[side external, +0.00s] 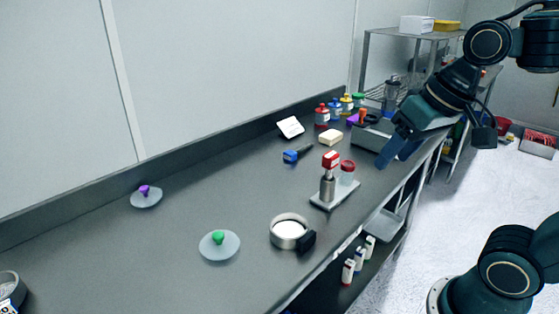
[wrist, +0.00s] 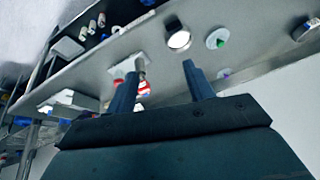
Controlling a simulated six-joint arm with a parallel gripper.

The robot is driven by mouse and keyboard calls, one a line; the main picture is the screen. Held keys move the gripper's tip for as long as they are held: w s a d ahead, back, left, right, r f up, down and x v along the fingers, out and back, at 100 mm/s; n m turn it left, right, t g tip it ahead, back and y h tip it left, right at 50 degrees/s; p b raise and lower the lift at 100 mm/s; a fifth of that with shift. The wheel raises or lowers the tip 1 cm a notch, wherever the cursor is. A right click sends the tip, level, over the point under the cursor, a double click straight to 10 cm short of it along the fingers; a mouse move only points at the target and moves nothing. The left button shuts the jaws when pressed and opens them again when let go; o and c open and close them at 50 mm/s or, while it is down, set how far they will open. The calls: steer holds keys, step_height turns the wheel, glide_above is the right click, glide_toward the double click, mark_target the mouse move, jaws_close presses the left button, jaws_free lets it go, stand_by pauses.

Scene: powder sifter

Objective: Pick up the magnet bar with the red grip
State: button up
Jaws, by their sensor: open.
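The magnet bar (side external: 329,187) stands upright on a pale base plate (side external: 336,196) on the bench, with its red grip (side external: 332,160) on top. A red-topped piece (side external: 347,168) stands beside it on the same plate. In the wrist view the metal bar (wrist: 140,66) and its red grip (wrist: 144,88) show close to the left finger, which partly overlaps that area. My gripper (side external: 386,160) is open and empty, apart from the bar, to its right in the side view. In the wrist view my gripper (wrist: 160,69) has its two blue fingers spread.
A round metal sieve (side external: 289,231) and a disc with a green knob (side external: 219,243) lie in front on the bench. A blue-ended tool (side external: 296,155), a cream block (side external: 331,136) and several bottles stand behind. A grey tray (side external: 371,139) is near my gripper.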

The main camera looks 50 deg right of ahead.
steer(key=w+r+m+g, duration=0.1)
steer(key=w+r+m, duration=0.15)
steer(key=w, duration=0.25)
steer(key=m+g+y, duration=0.1)
steer(key=m+g, duration=0.3)
steer(key=m, duration=0.9)
glide_above(331, 154)
steer(key=d, duration=0.2)
step_height(331, 154, down, 3)
steer(key=shift+a, duration=0.25)
steer(key=shift+f, duration=0.1)
steer(key=shift+a+f, duration=0.2)
steer(key=shift+f, duration=1.2)
steer(key=shift+a+f, duration=0.15)
steer(key=shift+f, duration=1.2)
steer(key=shift+a+f, duration=0.2)
steer(key=shift+f, duration=1.2)
